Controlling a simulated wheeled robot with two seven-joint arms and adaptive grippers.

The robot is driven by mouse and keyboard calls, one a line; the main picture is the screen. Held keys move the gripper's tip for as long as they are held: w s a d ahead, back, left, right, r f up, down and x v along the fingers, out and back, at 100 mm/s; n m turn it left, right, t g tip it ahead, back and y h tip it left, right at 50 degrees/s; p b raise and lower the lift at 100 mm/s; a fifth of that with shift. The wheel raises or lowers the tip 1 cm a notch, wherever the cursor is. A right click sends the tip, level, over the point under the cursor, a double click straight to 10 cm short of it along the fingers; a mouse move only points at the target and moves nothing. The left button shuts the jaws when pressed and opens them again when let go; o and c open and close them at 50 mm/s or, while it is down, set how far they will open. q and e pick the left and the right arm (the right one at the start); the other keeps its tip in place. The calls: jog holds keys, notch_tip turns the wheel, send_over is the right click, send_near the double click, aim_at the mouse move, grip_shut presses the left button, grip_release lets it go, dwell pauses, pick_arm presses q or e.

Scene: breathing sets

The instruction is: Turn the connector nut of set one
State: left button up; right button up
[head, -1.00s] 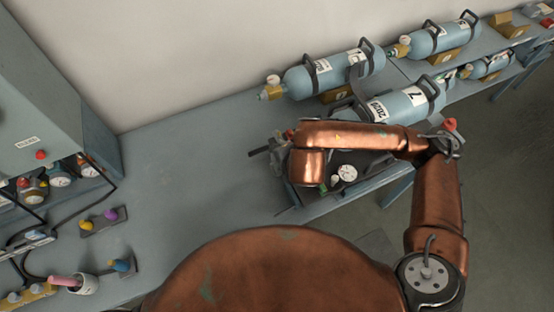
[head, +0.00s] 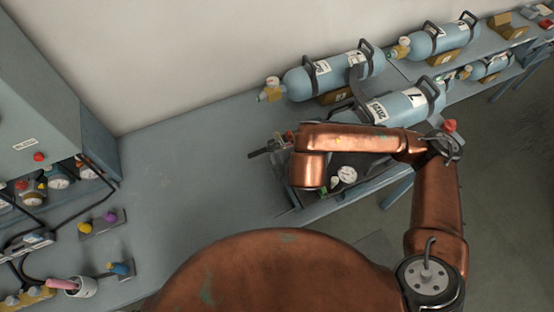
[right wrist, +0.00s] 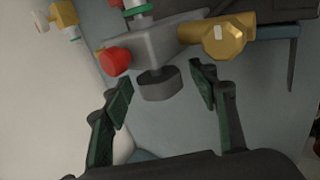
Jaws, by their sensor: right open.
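In the right wrist view, a dark grey nut (right wrist: 158,86) hangs below a grey valve block (right wrist: 155,44). A red knob (right wrist: 114,62) is on the block's left and a brass fitting (right wrist: 228,38) on its right. My right gripper (right wrist: 162,77) is open, with one green-padded finger on each side of the nut; a gap shows on both sides. In the head view, the nearest blue cylinder (head: 415,103) lies on the bench, and my copper right arm covers much of its valve end and hides the nut. My left gripper is out of view.
Another cylinder (head: 325,78) with a brass valve lies behind, near the wall, with more sets to the right. A gauge (head: 347,174) shows beside my arm. A grey cabinet (head: 40,110) with gauges stands left. The bench's middle (head: 190,160) is clear.

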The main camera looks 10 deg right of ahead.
jog(key=v, duration=1.2)
jog(key=shift+d, duration=0.1)
